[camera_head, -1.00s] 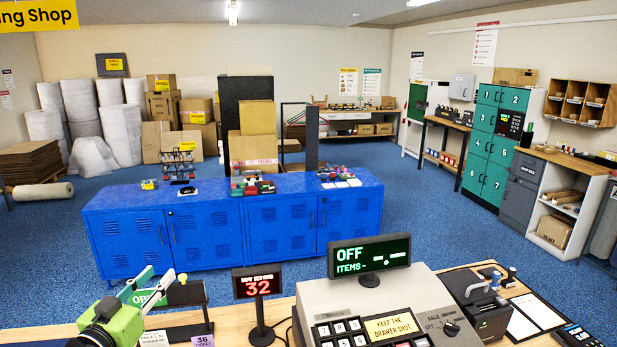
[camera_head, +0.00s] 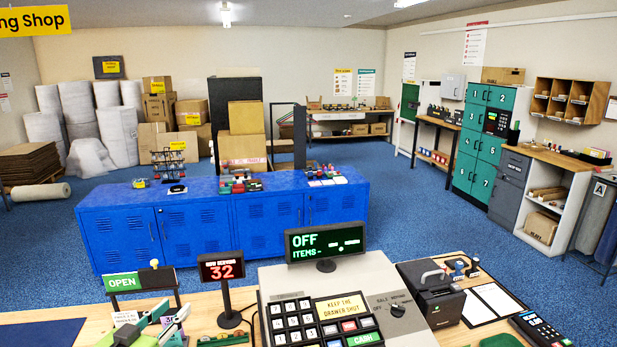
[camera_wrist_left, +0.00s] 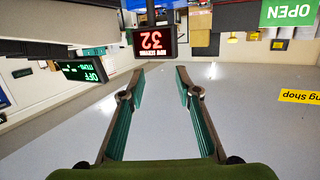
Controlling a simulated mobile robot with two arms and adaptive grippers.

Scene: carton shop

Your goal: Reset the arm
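My left gripper (camera_head: 163,316) is at the bottom left of the head view, over the wooden counter, in front of the number display and the OPEN sign. Its two green-lined fingers stand apart in the left wrist view (camera_wrist_left: 160,78), with nothing between them. The wrist view is upside down and shows the red "32" display (camera_wrist_left: 152,41) beyond the fingertips. My right gripper's fingers do not show in either view.
The cash register (camera_head: 385,310) fills the counter's middle. The "32" display (camera_head: 221,266) and OPEN sign (camera_head: 123,283) stand to its left, a black device (camera_head: 431,295) to its right. Blue lockers (camera_head: 180,235) stand beyond the counter, with open blue floor around them.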

